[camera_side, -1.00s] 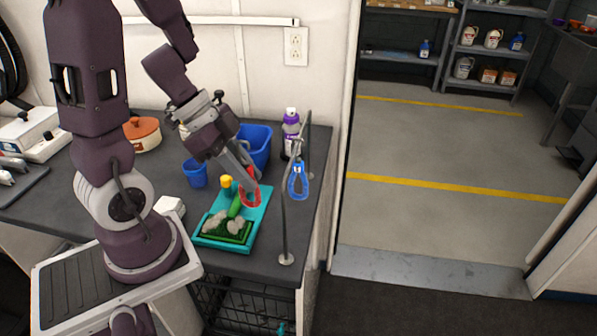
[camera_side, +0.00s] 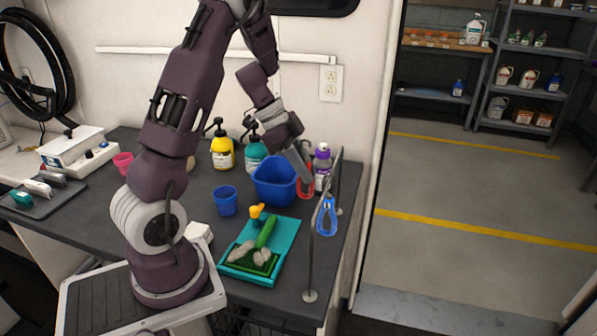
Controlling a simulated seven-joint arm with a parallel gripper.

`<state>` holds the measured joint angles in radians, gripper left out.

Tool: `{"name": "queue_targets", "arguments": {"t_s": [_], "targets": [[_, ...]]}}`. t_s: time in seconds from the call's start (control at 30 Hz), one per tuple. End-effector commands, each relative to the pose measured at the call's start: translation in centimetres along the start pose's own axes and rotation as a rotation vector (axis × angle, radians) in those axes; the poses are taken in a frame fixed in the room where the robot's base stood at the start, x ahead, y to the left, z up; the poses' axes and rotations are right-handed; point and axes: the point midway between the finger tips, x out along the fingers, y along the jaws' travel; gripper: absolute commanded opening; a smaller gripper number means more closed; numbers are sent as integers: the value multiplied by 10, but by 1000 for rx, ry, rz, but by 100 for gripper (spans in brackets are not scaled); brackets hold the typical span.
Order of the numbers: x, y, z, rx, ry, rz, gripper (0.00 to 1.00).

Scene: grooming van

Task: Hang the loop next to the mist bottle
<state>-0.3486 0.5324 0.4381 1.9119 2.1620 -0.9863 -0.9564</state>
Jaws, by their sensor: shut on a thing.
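My gripper (camera_side: 303,172) is shut on a red loop (camera_side: 306,188), which it holds up between the blue bucket (camera_side: 275,182) and a purple-and-white bottle (camera_side: 322,166). This bottle may be the mist bottle; I cannot tell for sure. A metal rail (camera_side: 312,235) on upright posts runs along the table's right edge.
A teal tray (camera_side: 286,241) with a green brush (camera_side: 266,233) and grey tufts lies in front. A blue cup (camera_side: 225,200) stands left of the bucket. Yellow (camera_side: 222,151) and teal (camera_side: 255,154) pump bottles stand behind. The table's front left is partly clear.

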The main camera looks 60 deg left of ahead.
Motion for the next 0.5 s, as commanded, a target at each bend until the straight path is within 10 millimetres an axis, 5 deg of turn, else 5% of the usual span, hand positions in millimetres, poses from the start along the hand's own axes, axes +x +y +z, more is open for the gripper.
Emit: {"name": "queue_targets", "arguments": {"t_s": [0.5], "targets": [[25, 1, -42, 4, 1, 0, 0]]}}
